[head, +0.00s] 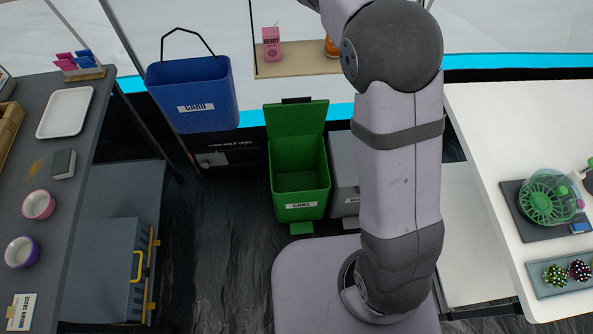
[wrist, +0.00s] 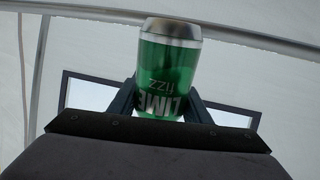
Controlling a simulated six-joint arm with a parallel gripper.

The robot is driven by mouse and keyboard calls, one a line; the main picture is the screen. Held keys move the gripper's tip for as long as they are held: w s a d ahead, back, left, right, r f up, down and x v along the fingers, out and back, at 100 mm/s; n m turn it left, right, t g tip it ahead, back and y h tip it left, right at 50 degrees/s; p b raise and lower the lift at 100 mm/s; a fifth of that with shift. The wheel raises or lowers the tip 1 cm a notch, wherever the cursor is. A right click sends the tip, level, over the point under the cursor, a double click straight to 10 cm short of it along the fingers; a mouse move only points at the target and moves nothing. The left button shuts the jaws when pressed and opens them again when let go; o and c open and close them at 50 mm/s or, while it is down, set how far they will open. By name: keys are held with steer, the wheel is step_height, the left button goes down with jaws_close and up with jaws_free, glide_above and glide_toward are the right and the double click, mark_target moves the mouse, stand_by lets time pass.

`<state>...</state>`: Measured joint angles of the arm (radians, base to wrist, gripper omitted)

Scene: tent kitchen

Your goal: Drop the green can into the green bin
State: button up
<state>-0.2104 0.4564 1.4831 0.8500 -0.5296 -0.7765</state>
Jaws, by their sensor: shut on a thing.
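The green can (wrist: 168,70) is held in my gripper (wrist: 165,100) in the wrist view. It is green with a silver end and lettering that reads upside down. The gripper's fingers are shut on its sides. The can and the gripper do not show in the head view. The green bin (head: 299,180) stands on the floor in the head view, left of my arm. Its lid (head: 296,118) is up at the back, its inside looks empty, and a label reads "CANS".
A blue bin (head: 193,90) labelled "CARD" hangs left of the green bin. A grey bin (head: 343,170) stands right of it, partly behind my arm. A dark counter (head: 75,185) is at left, a white table (head: 490,115) at right. A shelf (head: 290,66) holds a pink carton.

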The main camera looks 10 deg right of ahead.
stand_by(0.4)
steer(key=s+d+f+m+g+h+b, duration=0.35)
steer(key=s+f+b, duration=0.25)
steer(key=f+b, duration=0.7)
steer(key=s+d+f+m+g+h+b, duration=0.25)
steer(key=s+f+h+b, duration=0.3)
steer(key=f+b, duration=0.7)
steer(key=s+d+f+m+g+h+b, duration=0.35)
steer(key=s+f+b, duration=0.25)
steer(key=f+b, duration=0.7)
steer(key=w+a+f+b, duration=0.1)
steer(key=a+f+b, duration=0.1)
steer(key=f, duration=0.8)
steer(key=w+a+f+t+b, duration=0.1)
steer(key=w+a+f+b, duration=0.1)
steer(key=f, duration=0.8)
steer(key=w+a+f+t+b, duration=0.1)
steer(key=a+f+b, duration=0.2)
steer(key=f, duration=0.7)
steer(key=shift+w+y+b, duration=0.15)
steer(key=shift+y+b, duration=0.3)
steer(key=shift+b, duration=0.2)
steer(key=shift+n, duration=0.25)
step_height(320, 180, down, 6)
steer(key=b, duration=0.7)
